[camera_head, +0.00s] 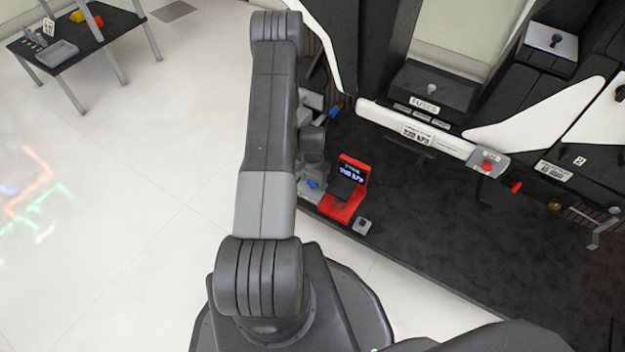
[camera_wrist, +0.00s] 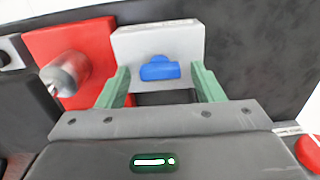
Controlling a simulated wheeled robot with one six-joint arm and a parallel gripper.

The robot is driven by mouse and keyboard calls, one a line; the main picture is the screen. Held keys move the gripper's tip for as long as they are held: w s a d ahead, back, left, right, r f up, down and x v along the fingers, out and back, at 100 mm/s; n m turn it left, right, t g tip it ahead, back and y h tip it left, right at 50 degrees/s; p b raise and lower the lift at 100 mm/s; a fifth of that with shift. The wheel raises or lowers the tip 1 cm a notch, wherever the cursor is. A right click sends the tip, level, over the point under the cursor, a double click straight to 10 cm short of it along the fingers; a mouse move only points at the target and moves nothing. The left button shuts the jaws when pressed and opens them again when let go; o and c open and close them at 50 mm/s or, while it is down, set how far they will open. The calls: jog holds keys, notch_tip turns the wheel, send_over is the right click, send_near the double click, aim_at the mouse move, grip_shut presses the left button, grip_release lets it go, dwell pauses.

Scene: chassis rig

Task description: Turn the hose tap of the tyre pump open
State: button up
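The tyre pump (camera_head: 342,204) is a red unit with a lit display, standing on the dark floor panel right of my arm in the head view. A blue hose tap (camera_head: 313,184) shows at its left side. In the wrist view the blue tap (camera_wrist: 160,71) sits on a light grey block (camera_wrist: 125,45), with its wide bar lying roughly across the picture. My gripper (camera_wrist: 160,78) is open, its green fingers on either side of the tap. I cannot tell whether either finger touches it. My arm hides most of the gripper in the head view.
A red plate with a silver cylinder (camera_wrist: 66,72) is left of the grey block. A red knob (camera_wrist: 309,152) lies at the wrist view's lower right. A white-edged console (camera_head: 415,128) stands behind the pump. A dark table (camera_head: 75,45) is far left; the white floor between is clear.

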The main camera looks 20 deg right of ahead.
aim_at(313, 182)
notch_tip(313, 182, up, 14)
jog(key=p, duration=0.3)
jog(key=shift+p, duration=0.35)
jog(key=shift+f, duration=0.15)
notch_tip(313, 182, down, 14)
jog(key=b, duration=0.4)
jog(key=shift+r, duration=0.2)
jog(key=shift+f, duration=0.15)
jog(key=shift+n+p, duration=0.45)
jog(key=shift+n, duration=0.05)
